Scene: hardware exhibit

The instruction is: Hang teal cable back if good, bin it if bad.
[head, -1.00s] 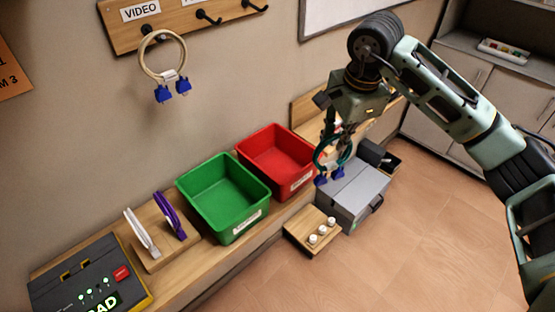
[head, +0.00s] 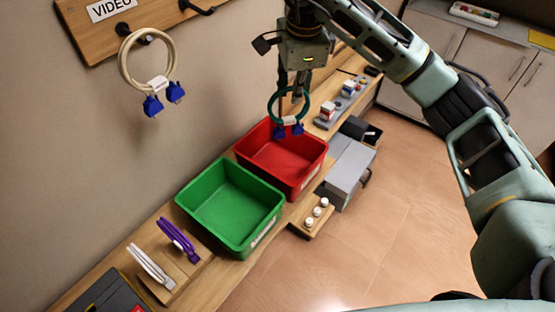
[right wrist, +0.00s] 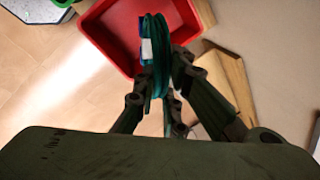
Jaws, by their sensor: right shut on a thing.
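The teal cable (head: 277,103) is a coiled loop with blue connectors and a white tag. My right gripper (head: 299,92) is shut on the top of the loop, and the connectors hang down. In the head view the cable hangs at the far edge of the red bin (head: 272,158). In the right wrist view the coil (right wrist: 158,50) sits between the fingers, with the red bin (right wrist: 105,40) beyond it. My left gripper is out of view.
A green bin (head: 228,205) stands left of the red one. The dark tester (head: 105,298) is mostly cut off. A grey box (head: 350,165) stands right of the red bin.

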